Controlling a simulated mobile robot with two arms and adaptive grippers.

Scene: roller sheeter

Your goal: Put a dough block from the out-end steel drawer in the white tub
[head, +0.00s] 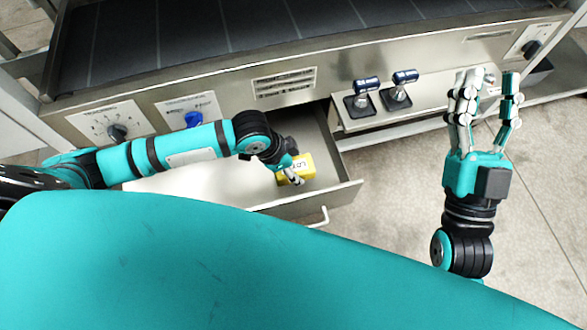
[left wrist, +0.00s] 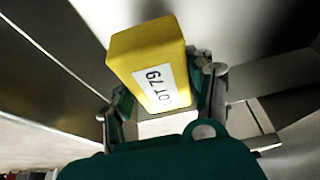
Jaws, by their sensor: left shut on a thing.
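A yellow block (head: 298,163) with a white label is inside the open steel drawer (head: 335,150). In the left wrist view the yellow block (left wrist: 138,52) stands tilted between the fingers, its label reading LOT79. My left gripper (head: 291,168) reaches down into the drawer and is shut on this block. Whether the block touches the drawer floor I cannot tell. My right gripper (head: 487,98) is open and empty, raised over the floor at the right. A pale white surface (head: 190,184) lies below my left forearm; I cannot tell if it is the white tub or part of the drawer.
The machine's steel front (head: 235,88) with a dark belt (head: 190,30) runs above the drawer. Two blue-topped handles (head: 366,87) (head: 404,77) stand on a ledge right of the drawer. The drawer's handle (head: 318,217) sticks out in front. Bare floor (head: 385,205) lies to the right.

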